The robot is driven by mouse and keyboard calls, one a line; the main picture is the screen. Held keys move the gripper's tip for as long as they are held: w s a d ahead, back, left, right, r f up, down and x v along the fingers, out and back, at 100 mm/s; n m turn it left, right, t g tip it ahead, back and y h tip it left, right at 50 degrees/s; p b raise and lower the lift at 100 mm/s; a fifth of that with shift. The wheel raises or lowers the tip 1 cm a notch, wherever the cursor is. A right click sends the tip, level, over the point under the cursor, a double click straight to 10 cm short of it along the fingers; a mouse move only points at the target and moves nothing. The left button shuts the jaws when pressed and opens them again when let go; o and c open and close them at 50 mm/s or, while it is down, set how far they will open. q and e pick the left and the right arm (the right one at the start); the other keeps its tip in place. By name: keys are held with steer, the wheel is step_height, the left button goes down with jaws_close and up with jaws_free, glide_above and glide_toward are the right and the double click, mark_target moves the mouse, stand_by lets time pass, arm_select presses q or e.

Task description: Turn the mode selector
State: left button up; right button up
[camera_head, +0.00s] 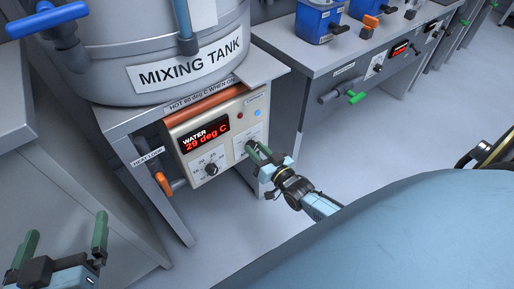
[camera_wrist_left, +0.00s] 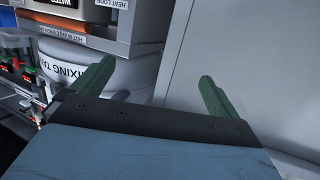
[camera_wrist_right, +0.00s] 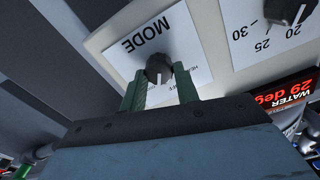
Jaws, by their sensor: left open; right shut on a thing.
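The mode selector (camera_wrist_right: 158,68) is a small dark knob with a white pointer line, on a white plate marked MODE in the right wrist view. The pointer line faces the bottom of that picture. My right gripper (camera_wrist_right: 159,74) has its green fingers shut on the knob, one on each side. In the head view my right gripper (camera_head: 257,152) is at the control box (camera_head: 222,168) and hides most of the knob. The left gripper (camera_head: 66,228) is open and empty at the lower left, and its spread fingers (camera_wrist_left: 155,72) show in the left wrist view.
The box display (camera_head: 206,137) reads WATER 29 deg C, with a temperature dial (camera_head: 211,169) below it. The mixing tank (camera_head: 160,55) stands above. An orange-handled valve (camera_head: 163,183) is left of the box. A second bench (camera_head: 340,55) with blue containers is at the upper right.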

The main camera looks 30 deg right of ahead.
steer(key=shift+m, duration=0.8)
arm_select(q)
steer(key=shift+s+a+f+g, duration=0.2)
steer(key=shift+f+g, duration=0.2)
steer(key=shift+f, duration=0.15)
steer(key=shift+s+a+f+g, duration=0.2)
steer(key=shift+f+g, duration=0.2)
steer(key=shift+f, duration=0.15)
arm_select(e)
steer(key=shift+m, duration=1)
arm_select(q)
steer(key=shift+f+y, duration=0.1)
steer(key=shift+y, duration=0.2)
arm_select(e)
steer(key=o, duration=1)
arm_select(q)
steer(key=shift+p, duration=0.3)
arm_select(e)
steer(key=shift+s+d, duration=0.1)
steer(key=shift+s, duration=0.05)
